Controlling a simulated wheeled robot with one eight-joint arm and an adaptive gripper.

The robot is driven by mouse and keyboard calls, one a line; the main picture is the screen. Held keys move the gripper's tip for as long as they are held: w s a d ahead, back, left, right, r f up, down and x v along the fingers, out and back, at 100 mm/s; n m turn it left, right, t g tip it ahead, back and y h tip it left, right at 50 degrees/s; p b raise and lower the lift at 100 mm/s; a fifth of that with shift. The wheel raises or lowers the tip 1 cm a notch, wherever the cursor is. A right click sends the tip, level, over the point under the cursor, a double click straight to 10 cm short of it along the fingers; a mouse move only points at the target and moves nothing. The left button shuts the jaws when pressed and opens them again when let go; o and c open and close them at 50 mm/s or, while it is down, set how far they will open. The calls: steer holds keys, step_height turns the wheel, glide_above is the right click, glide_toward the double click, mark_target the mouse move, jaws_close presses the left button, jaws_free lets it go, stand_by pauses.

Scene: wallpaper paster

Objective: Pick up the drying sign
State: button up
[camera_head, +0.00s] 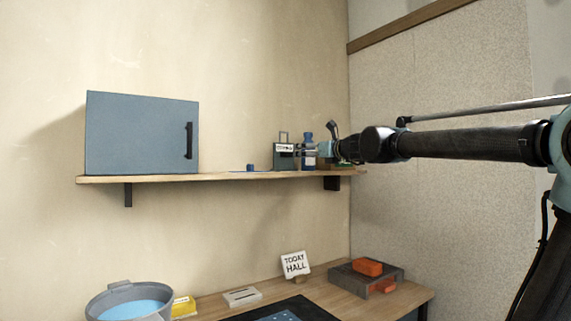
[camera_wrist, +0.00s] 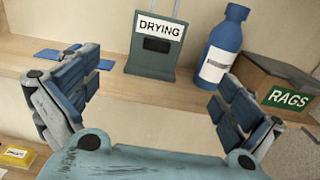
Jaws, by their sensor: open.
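The drying sign (camera_wrist: 152,52) stands upright on the wall shelf, a dark green-grey block with a white label reading DRYING and a thin wire handle on top. It also shows small in the head view (camera_head: 284,157), near the shelf's right end. My gripper (camera_wrist: 156,106) is open and empty in the wrist view, its two blue-padded fingers spread wide. The sign lies beyond the fingertips, roughly between them, and nothing touches it. In the head view my gripper reaches in from the right at shelf height, partly hiding things there.
A blue bottle (camera_wrist: 222,46) stands right of the sign, with a RAGS box (camera_wrist: 273,77) beyond it. A small blue item (camera_wrist: 105,64) lies left. The shelf (camera_head: 130,180) also bears a blue cabinet (camera_head: 140,134). A table below holds a TODAY HALL sign (camera_head: 295,265) and grey bucket (camera_head: 112,297).

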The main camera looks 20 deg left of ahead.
mark_target(284, 154)
steer(key=x, duration=1.6)
steer(key=shift+a+f, duration=0.15)
steer(key=shift+a, duration=0.3)
steer(key=c, duration=1.1)
